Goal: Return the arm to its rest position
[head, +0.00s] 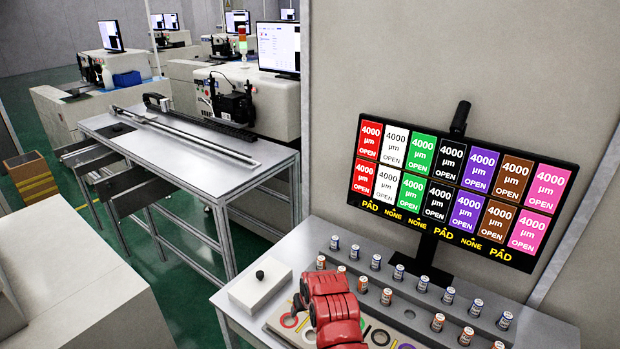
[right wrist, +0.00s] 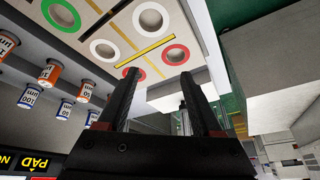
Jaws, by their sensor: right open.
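My right arm (head: 333,312), red, reaches over the front of the workbench in the head view, above a board (head: 280,322) with coloured rings. My right gripper (right wrist: 160,75) is open in the right wrist view, its two dark fingers apart with nothing between them. In the head view only a small dark part of the gripper (head: 297,302) shows beside the red arm. The ringed board (right wrist: 112,12) lies beyond the fingertips in the wrist view, with red, white and green rings. My left gripper is not in view.
Several small labelled bottles (head: 387,296) stand in rows on the bench. A monitor (head: 460,190) with coloured panels stands behind them. A white box with a black knob (head: 260,288) sits left of the arm. Another table (head: 190,150) stands further left, past a floor gap.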

